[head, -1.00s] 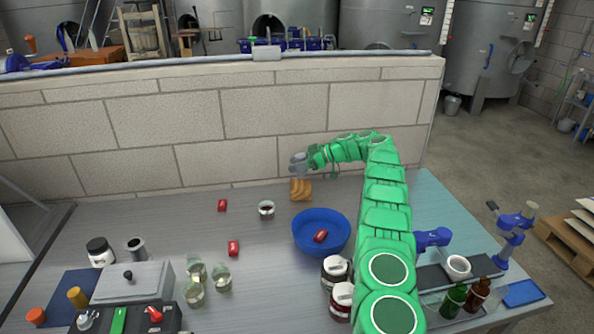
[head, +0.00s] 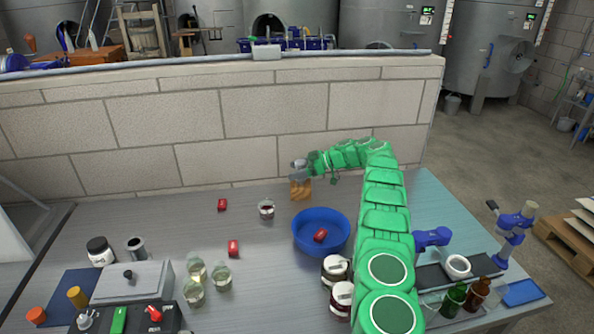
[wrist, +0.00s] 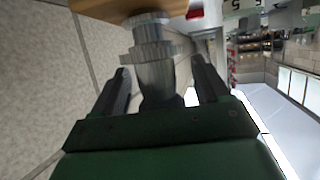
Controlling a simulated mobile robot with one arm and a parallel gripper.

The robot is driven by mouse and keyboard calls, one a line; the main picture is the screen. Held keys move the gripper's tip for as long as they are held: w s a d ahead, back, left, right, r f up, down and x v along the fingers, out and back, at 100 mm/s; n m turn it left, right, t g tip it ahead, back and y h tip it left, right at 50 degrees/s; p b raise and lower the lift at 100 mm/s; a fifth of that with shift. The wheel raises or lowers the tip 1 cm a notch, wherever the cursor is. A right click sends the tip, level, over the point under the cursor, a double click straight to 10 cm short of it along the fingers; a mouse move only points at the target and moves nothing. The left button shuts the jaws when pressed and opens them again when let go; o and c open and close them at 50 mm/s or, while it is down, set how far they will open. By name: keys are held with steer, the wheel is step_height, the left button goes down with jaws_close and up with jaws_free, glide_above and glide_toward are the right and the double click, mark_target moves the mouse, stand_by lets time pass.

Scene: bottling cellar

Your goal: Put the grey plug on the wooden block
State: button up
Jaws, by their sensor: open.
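The wooden block (head: 300,190) stands on the steel bench against the stone wall in the head view. In the wrist view its face (wrist: 110,7) is at the top edge. The grey plug (wrist: 153,50) is a stepped metal piece, its wide end against the block. In the head view the plug (head: 298,166) shows small on top of the block. My gripper (wrist: 160,74) is open, with a finger on each side of the plug and gaps visible. In the head view my gripper (head: 306,168) is at the block's top, its fingers hard to make out.
A blue bowl (head: 309,248) with a red piece inside stands in front of the block. A small jar (head: 266,209) and a red piece (head: 222,204) are to the left.

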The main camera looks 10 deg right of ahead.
steer(key=shift+r, duration=0.1)
steer(key=shift+s+d+r, duration=0.1)
steer(key=shift+d+r, duration=0.05)
steer(key=shift+d, duration=0.1)
steer(key=v, duration=0.7)
